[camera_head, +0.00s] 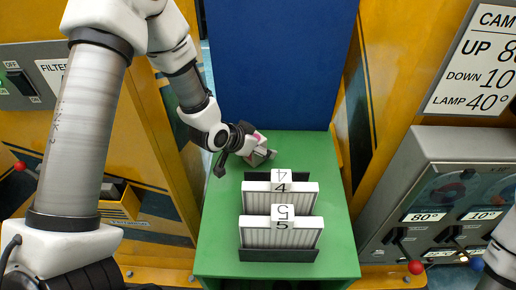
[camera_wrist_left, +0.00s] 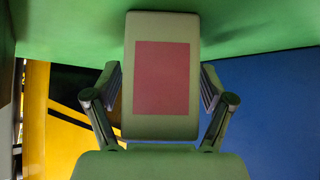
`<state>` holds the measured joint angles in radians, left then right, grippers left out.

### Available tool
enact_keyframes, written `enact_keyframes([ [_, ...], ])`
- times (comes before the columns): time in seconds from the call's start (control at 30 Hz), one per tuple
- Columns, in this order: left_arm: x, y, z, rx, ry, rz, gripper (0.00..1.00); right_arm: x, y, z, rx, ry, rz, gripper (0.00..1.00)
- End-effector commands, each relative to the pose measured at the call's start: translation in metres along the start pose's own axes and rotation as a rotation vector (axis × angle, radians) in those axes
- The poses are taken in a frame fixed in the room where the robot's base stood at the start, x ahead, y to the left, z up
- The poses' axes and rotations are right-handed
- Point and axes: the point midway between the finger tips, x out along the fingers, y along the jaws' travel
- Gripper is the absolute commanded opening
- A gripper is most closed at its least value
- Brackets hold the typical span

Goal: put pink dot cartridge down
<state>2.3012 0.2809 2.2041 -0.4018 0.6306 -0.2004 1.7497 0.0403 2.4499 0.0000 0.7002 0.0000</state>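The pink dot cartridge (camera_head: 260,138) is a pale block with a pink patch. It is at the back left of the green table (camera_head: 225,235). My left gripper (camera_head: 252,146) is at it, coming from the upper left. In the left wrist view the cartridge (camera_wrist_left: 160,125) stands out between the two fingers (camera_wrist_left: 160,85), one close along each side, with its pink face towards the camera. The gripper looks shut on it. The cartridge's far end shows against the green surface; whether it touches is unclear. My right gripper is not in view.
Two white pleated cartridges, marked 4 (camera_head: 300,199) and 5 (camera_head: 300,239), stand in dark holders in the middle of the table. A blue panel (camera_head: 280,60) rises behind. A grey control box (camera_head: 440,190) with levers stands at the right. The table's left strip is clear.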

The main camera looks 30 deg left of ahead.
Motion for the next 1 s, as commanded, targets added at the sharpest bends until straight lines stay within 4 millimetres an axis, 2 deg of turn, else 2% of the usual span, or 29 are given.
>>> enact_keyframes([
  [0.03,0.0,0.0,0.0,0.0,0.0,0.0,0.64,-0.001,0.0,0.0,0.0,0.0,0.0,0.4],
  [0.17,0.0,0.0,0.0,0.0,0.0,0.0,0.18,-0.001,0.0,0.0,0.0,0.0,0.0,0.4],
  [0.2,0.0,0.0,0.0,0.0,0.0,0.0,0.13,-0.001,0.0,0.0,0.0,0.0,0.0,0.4],
  [0.33,0.0,0.0,0.0,0.0,0.0,0.0,0.12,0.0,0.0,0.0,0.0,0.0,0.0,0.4],
  [0.37,0.0,0.0,0.0,0.0,0.0,0.0,0.06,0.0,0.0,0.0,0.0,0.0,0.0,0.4],
  [0.67,-0.005,0.0,-0.006,0.0,0.001,0.0,0.06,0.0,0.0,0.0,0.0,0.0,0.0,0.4],
  [0.77,-0.016,0.0,-0.017,0.0,0.004,-0.001,0.06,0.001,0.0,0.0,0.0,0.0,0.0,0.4],
  [1.0,-0.053,0.0,-0.055,0.002,0.006,-0.001,0.06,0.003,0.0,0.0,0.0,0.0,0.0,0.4],
])
